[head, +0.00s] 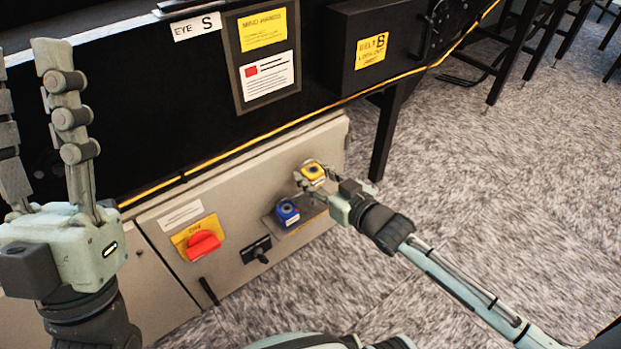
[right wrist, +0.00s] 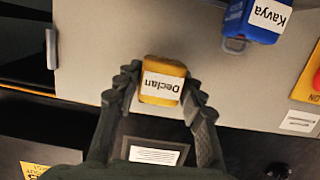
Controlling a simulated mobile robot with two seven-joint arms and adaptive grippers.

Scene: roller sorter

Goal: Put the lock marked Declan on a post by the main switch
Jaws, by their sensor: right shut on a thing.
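The yellow lock marked Declan (right wrist: 163,81) is between the fingers of my right gripper (right wrist: 157,98), its label upside down in the right wrist view. In the head view this lock (head: 313,171) and my right gripper (head: 312,182) are in front of the right end of the grey cabinet. Any post behind the locks is hidden. My left gripper (head: 25,62) is open and empty.
The grey cabinet (head: 160,250) stands below a black machine side with a yellow edge line. A black handle (head: 257,250) is below the blue lock. A black box marked B (head: 372,50) is above right.

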